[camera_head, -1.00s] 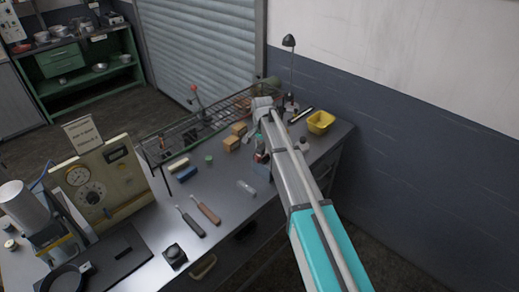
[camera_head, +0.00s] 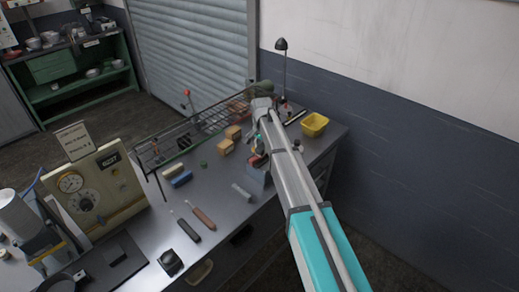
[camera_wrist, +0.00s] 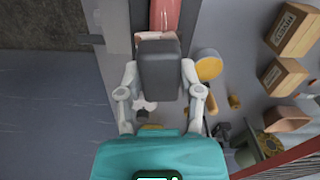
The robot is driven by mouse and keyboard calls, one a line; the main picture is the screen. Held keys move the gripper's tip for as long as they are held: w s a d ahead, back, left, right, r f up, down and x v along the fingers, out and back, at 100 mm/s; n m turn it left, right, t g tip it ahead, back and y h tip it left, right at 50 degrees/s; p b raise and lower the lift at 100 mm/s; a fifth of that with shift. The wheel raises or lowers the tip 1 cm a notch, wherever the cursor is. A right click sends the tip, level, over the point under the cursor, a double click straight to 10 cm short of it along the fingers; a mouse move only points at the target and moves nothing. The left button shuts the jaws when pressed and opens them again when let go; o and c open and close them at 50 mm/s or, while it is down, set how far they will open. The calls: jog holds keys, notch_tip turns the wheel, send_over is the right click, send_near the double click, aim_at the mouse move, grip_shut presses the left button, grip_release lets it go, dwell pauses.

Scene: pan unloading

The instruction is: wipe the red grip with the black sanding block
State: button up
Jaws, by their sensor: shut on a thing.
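My gripper (camera_wrist: 160,82) is shut on the black sanding block (camera_wrist: 160,66), with one finger on each side of it. The red grip (camera_wrist: 166,14) shows as a glossy pinkish-red piece at the top of the wrist view, straight beyond the block. A pale pinkish strip lies between them; I cannot tell whether block and grip touch. In the head view a small red part (camera_head: 257,160), likely the grip, shows beside my arm above a blue-grey stand (camera_head: 257,177). My arm hides the block there.
The grey bench (camera_head: 222,182) carries wooden blocks (camera_head: 229,137), a blue block (camera_head: 181,179), two handled tools (camera_head: 202,217) and a yellow bin (camera_head: 314,124). A wire rack (camera_head: 190,136) runs along its far side. A gauge box (camera_head: 95,199) stands at left.

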aim_at(252, 159)
jog(key=shift+w+d, duration=0.65)
jog(key=shift+w, duration=0.1)
jog(key=shift+s, duration=0.1)
dwell(0.3)
jog(key=shift+s+a+f, duration=0.1)
jog(key=shift+s+a, duration=1.1)
jog(key=shift+s, duration=0.25)
jog(key=shift+s+a, duration=0.15)
jog(key=shift+s+a, duration=1.1)
jog(key=shift+s, duration=0.15)
jog(key=shift+r, duration=0.2)
notch_tip(252, 159, up, 6)
jog(key=p, duration=0.6)
jog(key=shift+f, duration=0.1)
